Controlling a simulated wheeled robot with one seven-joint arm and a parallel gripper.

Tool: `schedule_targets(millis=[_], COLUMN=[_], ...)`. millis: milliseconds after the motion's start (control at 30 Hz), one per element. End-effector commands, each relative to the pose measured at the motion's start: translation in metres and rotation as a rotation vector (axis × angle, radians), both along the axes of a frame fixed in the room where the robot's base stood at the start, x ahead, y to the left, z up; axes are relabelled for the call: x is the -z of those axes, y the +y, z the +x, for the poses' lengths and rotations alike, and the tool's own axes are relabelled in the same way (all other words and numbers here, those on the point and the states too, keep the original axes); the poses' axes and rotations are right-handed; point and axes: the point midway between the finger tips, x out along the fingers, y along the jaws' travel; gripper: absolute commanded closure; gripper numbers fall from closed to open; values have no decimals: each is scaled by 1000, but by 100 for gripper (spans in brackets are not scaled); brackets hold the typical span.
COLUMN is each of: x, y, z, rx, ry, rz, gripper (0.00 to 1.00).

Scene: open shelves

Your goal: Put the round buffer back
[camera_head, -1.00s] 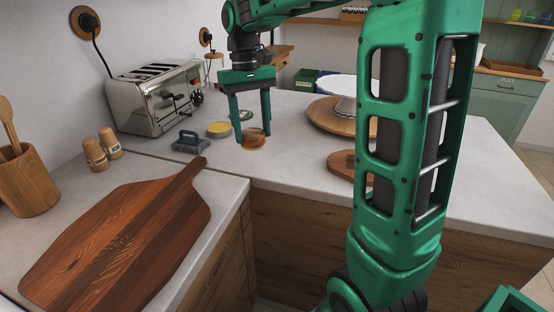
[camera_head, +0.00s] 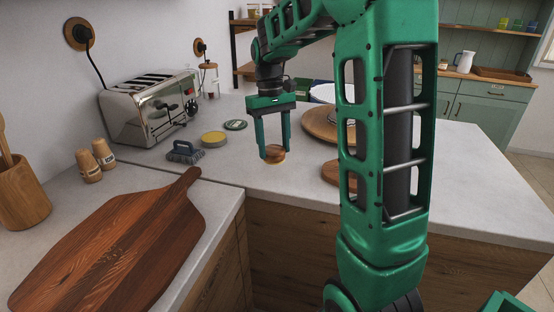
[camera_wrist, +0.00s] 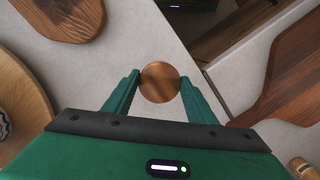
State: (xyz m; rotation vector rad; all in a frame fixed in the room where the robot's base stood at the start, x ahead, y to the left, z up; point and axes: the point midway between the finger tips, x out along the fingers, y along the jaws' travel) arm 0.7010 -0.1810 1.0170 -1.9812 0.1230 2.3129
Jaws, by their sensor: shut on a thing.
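The round buffer (camera_head: 273,154), a small wooden disc, is between the fingertips of my gripper (camera_head: 274,152) over the pale counter. In the wrist view the gripper (camera_wrist: 160,88) is shut on its sides, and the buffer shows as a brown round top (camera_wrist: 160,82). The buffer is level and close to the counter surface; I cannot tell whether it touches it. Its underside is hidden now.
A round wooden board (camera_head: 318,123) is at the right. The cutting board (camera_head: 120,235) lies in front.

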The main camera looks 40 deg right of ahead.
Motion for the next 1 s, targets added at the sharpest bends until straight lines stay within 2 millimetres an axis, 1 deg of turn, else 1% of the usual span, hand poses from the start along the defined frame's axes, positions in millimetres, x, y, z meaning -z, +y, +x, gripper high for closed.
schedule_targets(millis=[33, 100, 200, 367, 600, 933, 967, 1000], x=[5, 9, 12, 22, 52, 55, 55, 55], y=[-8, -15, -21, -22, -22, -22, -22, -22], z=[1, 2, 3, 2, 2, 3, 3, 3], rx=[3, 2, 0, -1, 0, 0, 0, 0], ry=[1, 0, 0, 1, 1, -1, -1, -1], rz=[0, 0, 0, 0, 1, 0, 0, 0], gripper=[70, 70, 70, 70, 70, 70, 46, 37])
